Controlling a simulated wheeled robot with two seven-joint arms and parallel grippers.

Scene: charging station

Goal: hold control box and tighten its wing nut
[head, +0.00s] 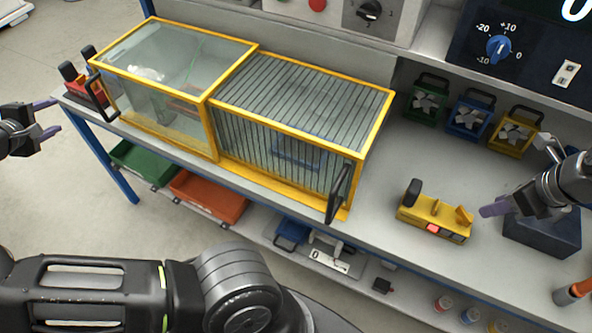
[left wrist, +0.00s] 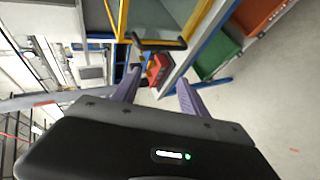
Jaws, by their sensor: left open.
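The yellow control box (head: 432,218) sits on the grey bench right of centre in the head view, with a black knob at its left end and a lit red patch on its front. A yellow wing nut (head: 464,215) stands at its right end. My right gripper (head: 490,210) is just right of the box, apart from it; one purple finger shows clearly, so its opening cannot be told. My left gripper (head: 48,117) is open and empty at the far left, off the bench, its two purple fingers also apart in the left wrist view (left wrist: 158,90).
A yellow-framed glass and barred enclosure (head: 212,98) with black handles fills the bench's left and middle. Green, blue and yellow fan units (head: 468,120) stand at the back right. A dark block (head: 540,236) lies under my right gripper. Green (head: 145,162) and orange bins (head: 207,198) sit below.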

